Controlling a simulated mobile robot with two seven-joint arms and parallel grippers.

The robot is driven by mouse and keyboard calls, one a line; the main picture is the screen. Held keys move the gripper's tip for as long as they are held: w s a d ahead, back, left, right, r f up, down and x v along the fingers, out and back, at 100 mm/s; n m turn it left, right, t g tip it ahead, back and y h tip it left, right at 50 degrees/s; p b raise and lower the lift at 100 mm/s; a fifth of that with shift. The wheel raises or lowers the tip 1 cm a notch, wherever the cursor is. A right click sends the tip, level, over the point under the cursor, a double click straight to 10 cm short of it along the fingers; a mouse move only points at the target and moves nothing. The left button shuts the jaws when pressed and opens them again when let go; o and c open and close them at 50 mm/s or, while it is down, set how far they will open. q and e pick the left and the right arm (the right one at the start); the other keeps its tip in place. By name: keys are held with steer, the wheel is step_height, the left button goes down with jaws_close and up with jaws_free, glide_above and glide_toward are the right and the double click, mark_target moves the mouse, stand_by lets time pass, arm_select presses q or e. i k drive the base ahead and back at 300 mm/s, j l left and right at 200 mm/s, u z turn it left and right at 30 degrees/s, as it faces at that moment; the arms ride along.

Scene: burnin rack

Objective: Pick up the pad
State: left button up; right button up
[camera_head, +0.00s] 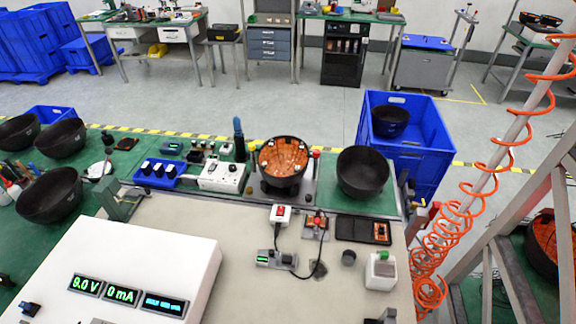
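A flat black rectangular pad (352,228) lies on the beige work surface (170,215), near its far right edge. A small orange-brown patch shows at its right end. Nothing is touching the pad from above. I cannot make out either of my grippers in the head view. A small dark object at the bottom edge, right of centre, is cut off and I cannot tell what it is.
A white box with green displays (135,265) fills the lower left. A white bottle with a green cap (381,270), a dark cylinder (348,257) and a cabled small device (275,259) stand near the pad. Black bowls (362,172) stand behind.

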mark_target(286, 259)
steer(key=i+j+z, duration=0.15)
steer(key=j+z, duration=0.15)
steer(key=j, duration=0.15)
steer(key=i+l, duration=0.2)
steer(key=k+l+u, duration=0.15)
steer(key=l, duration=1.3)
steer(key=i, duration=0.05)
